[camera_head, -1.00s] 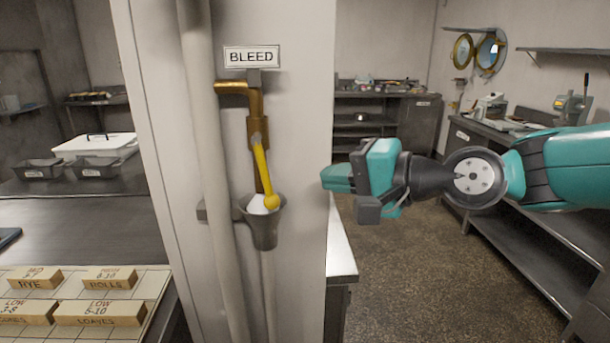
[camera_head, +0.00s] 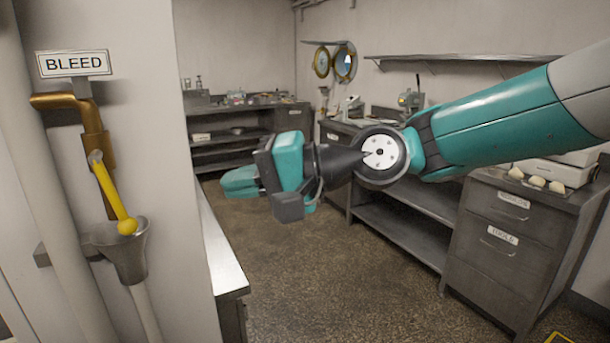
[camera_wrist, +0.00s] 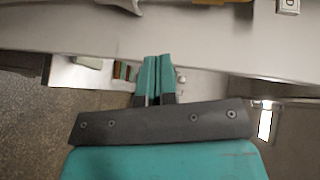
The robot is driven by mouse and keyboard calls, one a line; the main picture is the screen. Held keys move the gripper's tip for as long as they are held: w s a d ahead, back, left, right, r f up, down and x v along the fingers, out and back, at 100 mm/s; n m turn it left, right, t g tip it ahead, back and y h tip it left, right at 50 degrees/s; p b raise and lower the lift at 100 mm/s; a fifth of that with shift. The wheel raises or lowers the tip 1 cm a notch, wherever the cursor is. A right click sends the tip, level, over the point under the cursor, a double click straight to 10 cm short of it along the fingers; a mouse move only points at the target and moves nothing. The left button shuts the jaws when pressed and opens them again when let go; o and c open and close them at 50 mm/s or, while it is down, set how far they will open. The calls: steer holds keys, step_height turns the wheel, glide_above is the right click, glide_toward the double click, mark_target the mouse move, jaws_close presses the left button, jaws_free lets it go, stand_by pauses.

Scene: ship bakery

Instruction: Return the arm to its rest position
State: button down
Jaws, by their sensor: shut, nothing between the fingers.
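My arm (camera_head: 510,120) reaches in from the right in the head view, the forearm sloping down to the wrist. My gripper (camera_head: 240,182) points left in front of the aisle, to the right of the white wall panel. It is shut and empty; the wrist view shows its two teal fingers (camera_wrist: 152,80) side by side. The gripper is apart from the yellow-handled bleed valve (camera_head: 113,195), whose lever hangs down toward a grey funnel (camera_head: 130,258).
A steel drawer cabinet (camera_head: 515,255) and shelving line the right side under my arm. Dark shelves (camera_head: 230,140) stand at the back. The speckled floor (camera_head: 330,265) between is clear.

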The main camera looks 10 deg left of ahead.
steer(key=s+d+f+n+h, duration=0.1)
steer(key=s+d+f+h, duration=0.2)
steer(key=d, duration=0.8)
steer(key=s+d+f+n+t+h, duration=0.1)
steer(key=s+d+f+h, duration=0.2)
steer(key=s+d, duration=0.4)
steer(key=s+d+f+n+t+h, duration=0.1)
steer(key=s+d+f+h, duration=0.3)
steer(key=d, duration=1)
steer(key=shift+s+d+n+h, duration=0.3)
steer(key=shift+s+n+h, duration=0.2)
steer(key=shift+s+h, duration=0.1)
steer(key=shift+a, duration=0.15)
